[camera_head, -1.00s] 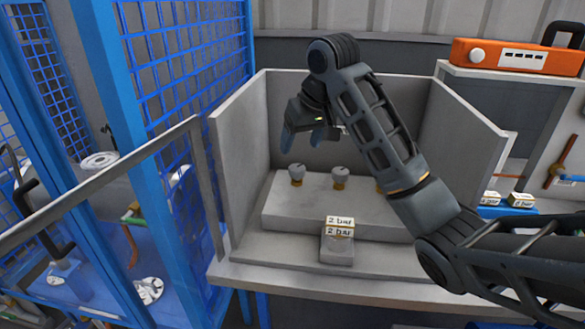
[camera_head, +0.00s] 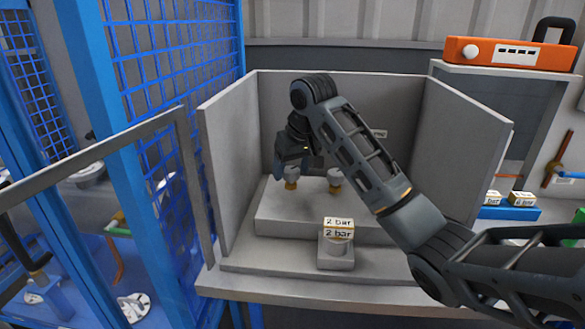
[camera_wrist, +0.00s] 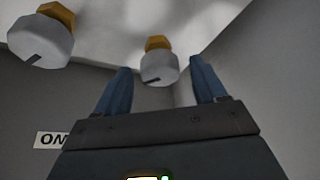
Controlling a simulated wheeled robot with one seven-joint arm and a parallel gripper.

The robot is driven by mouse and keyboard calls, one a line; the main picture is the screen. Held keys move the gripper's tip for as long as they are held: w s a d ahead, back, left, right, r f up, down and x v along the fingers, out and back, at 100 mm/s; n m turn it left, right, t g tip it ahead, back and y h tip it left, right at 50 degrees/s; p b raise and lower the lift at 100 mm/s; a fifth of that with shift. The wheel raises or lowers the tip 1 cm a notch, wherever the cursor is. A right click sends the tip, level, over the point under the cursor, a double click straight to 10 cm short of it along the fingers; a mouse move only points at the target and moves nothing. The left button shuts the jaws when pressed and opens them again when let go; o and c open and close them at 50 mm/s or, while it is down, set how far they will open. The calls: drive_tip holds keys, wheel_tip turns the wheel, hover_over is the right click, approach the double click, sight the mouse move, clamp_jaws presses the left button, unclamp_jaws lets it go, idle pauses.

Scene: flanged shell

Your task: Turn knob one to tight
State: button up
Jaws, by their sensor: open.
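A row of grey knobs on brass collars sits on a pale raised block (camera_head: 330,214) inside the grey shell. My gripper (camera_head: 292,170) is open and low over the leftmost knob (camera_head: 291,177). In the wrist view, that knob (camera_wrist: 158,70) shows between the two blue fingers, with a gap on either side and a dark pointer mark on its face. A second knob (camera_head: 335,178) stands to its right; a neighbouring knob (camera_wrist: 42,38) shows at the wrist view's left, also with a dark mark. My arm hides any knob further right. I see no knob numbers.
Shell walls rise at left (camera_head: 228,160), back and right (camera_head: 465,150). A small block with "2 bar" labels (camera_head: 337,250) stands in front. A label reading "ON" (camera_wrist: 50,140) is partly hidden. Blue mesh fencing (camera_head: 160,90) stands left; an orange case (camera_head: 510,53) is at upper right.

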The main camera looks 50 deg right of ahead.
drive_tip(key=shift+f, duration=0.1)
drive_tip(key=c, duration=1.1)
drive_tip(key=shift+o, duration=0.2)
drive_tip(key=shift+p, duration=0.5)
drive_tip(key=shift+a+r+m+h+p, duration=0.15)
drive_tip(key=shift+r+m+h+p, duration=0.15)
drive_tip(key=shift+m+p, duration=0.5)
drive_tip(key=m+p, duration=0.2)
drive_tip(key=p, duration=0.1)
drive_tip(key=shift+w+a+g+h+p, duration=0.1)
drive_tip(key=shift+g+h+p, duration=0.2)
drive_tip(key=shift+h+p, duration=0.1)
drive_tip(key=m+g+h+p, duration=0.1)
drive_tip(key=m+p, duration=0.2)
drive_tip(key=shift+w+f+m, duration=0.1)
drive_tip(key=shift+m, duration=0.2)
drive_tip(key=shift+f+m+g+h+p, duration=0.15)
drive_tip(key=shift+m+g+h+p, duration=0.2)
drive_tip(key=shift+m+p, duration=0.9)
drive_tip(key=shift+m, duration=0.25)
